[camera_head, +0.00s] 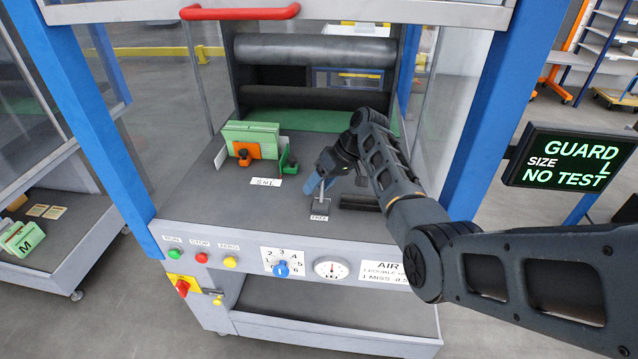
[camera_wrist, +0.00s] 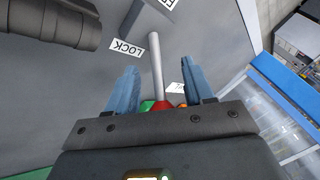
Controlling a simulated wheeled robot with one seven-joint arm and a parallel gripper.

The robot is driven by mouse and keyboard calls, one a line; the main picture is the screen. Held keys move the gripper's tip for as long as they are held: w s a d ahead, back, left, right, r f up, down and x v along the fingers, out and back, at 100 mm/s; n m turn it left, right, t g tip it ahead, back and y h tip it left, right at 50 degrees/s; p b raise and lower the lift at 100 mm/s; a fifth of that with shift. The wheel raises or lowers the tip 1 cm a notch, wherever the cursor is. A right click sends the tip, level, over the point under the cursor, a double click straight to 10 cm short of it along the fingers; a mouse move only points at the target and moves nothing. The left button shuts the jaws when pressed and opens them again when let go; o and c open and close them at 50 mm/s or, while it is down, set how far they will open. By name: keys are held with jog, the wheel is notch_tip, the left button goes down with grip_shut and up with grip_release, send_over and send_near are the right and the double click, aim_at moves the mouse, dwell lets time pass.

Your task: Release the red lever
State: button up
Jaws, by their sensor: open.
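The lever is a pale grey rod (camera_wrist: 155,62) with a red end (camera_wrist: 161,105) in the wrist view. The rod passes between the two blue fingers of my gripper (camera_wrist: 160,67), and neither finger visibly touches it. The red end lies near the gripper body, which partly hides it. In the head view my gripper (camera_head: 323,182) is over the dark lever base (camera_head: 320,207), and the lever is mostly hidden. The gripper is open. A LOCK label (camera_wrist: 127,48) is beside the rod, and a FREE label (camera_head: 319,218) is in front of the base.
A green block with an orange clamp (camera_head: 243,152) stands on the bench left of my gripper. Dark rollers (camera_head: 315,48) are behind. Blue posts (camera_head: 480,130) flank the opening, with a red handle (camera_head: 240,13) above. The screen (camera_head: 568,160) reads GUARD, SIZE L, NO TEST.

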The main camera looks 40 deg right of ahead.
jog(key=shift+c, duration=0.3)
grip_shut()
dwell(0.4)
